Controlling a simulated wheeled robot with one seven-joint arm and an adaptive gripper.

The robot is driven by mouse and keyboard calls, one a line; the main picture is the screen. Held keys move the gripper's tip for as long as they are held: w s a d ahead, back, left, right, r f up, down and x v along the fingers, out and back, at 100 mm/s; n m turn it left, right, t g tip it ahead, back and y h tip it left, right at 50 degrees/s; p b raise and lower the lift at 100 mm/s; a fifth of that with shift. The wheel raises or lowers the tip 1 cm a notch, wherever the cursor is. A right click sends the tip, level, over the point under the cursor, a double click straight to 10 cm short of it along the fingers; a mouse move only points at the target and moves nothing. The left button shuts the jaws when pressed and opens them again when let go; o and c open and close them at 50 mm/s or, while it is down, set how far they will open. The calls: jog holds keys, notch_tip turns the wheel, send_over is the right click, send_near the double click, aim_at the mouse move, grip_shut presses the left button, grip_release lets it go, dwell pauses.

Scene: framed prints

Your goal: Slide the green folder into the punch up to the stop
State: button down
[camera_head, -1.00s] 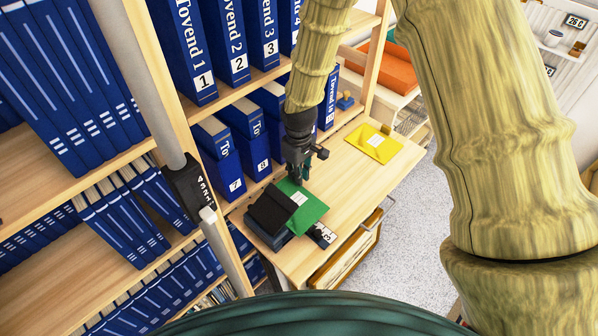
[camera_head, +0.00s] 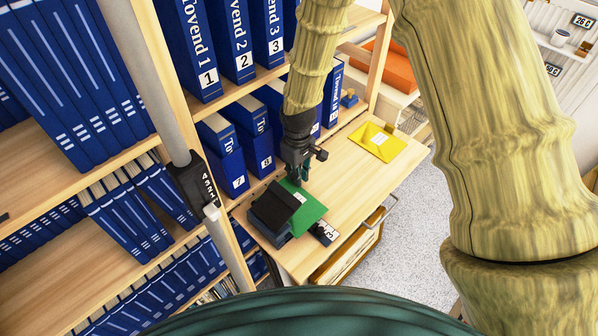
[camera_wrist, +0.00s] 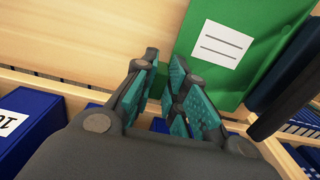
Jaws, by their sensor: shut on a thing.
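The green folder (camera_head: 311,211) has a white label and lies on the wooden desk top at the right side of the black punch (camera_head: 273,207). Its left edge meets the punch; how deep it sits there is hidden. My gripper (camera_head: 300,178) is at the folder's far edge, shut on it. In the wrist view my gripper's teal finger pads (camera_wrist: 165,68) are at the folder's edge, and the green folder (camera_wrist: 262,35) stretches away at upper right. The dark punch (camera_wrist: 282,78) shows at the right, partly cut off. The exact pinch point is unclear.
Blue binders (camera_head: 230,163) stand close behind the punch. Bare desk lies between the folders.

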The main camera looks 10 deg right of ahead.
jog(key=shift+s+a, duration=0.55)
jog(key=shift+a, duration=0.25)
jog(key=c, duration=1.4)
grip_release()
jog(key=shift+o, duration=0.2)
notch_tip(320, 180, up, 7)
jog(key=p, duration=0.6)
